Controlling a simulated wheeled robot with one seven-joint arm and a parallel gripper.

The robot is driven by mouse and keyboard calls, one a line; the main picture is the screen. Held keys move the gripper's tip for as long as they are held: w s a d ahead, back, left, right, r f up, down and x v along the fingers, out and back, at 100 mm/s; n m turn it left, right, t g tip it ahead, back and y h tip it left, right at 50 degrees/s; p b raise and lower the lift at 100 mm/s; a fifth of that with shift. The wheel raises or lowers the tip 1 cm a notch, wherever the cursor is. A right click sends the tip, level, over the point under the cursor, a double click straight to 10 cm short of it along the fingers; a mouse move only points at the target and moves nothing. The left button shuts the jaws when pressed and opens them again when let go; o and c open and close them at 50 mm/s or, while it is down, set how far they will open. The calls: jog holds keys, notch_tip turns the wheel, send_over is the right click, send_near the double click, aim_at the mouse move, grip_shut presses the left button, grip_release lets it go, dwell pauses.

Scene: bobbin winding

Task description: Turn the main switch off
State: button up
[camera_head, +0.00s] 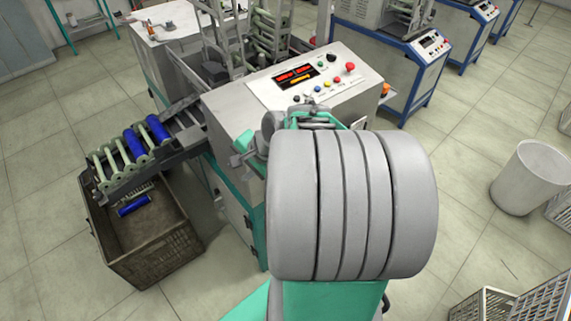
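The control panel (315,80) is on the sloped top of the light grey winding machine (238,108). It has a lit red display (295,74), a black knob (332,58), a red button (350,67) and several small coloured buttons. An orange-red knob (385,88) sticks out at the right side of the machine. No label is legible, so I cannot tell which one is the main switch. My arm's large grey links stand in front of the machine's right front and hide part of it. I cannot make out my gripper's fingers.
Blue bobbins (157,128) lie on a rack at the machine's left, above a brown crate (150,240) holding another blue bobbin (134,206). A white bin (529,178) stands at right, with baskets at lower right. Open floor lies between my arm and the bin.

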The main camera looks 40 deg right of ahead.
jog(key=s+d+f+m+t+h+b, duration=0.2)
jog(key=s+d+f+m+t, duration=0.15)
jog(key=d+m, duration=0.65)
jog(key=s+d+f+m+t+h+b, duration=0.15)
jog(key=d+f+m+t, duration=0.3)
jog(key=d+m, duration=0.6)
jog(key=shift+m+g+y, duration=0.25)
jog(key=shift+m+g, duration=0.3)
jog(key=shift+g, duration=0.05)
jog(key=w+f, duration=0.1)
jog(key=w, duration=0.1)
jog(key=w+a+f, duration=0.1)
jog(key=w, duration=0.1)
jog(key=w+f, duration=0.1)
jog(key=w, duration=0.2)
jog(key=shift+a+p, duration=0.25)
jog(key=shift+p, duration=0.15)
jog(key=shift+s, duration=0.1)
jog(key=shift+c, duration=0.4)
grip_shut()
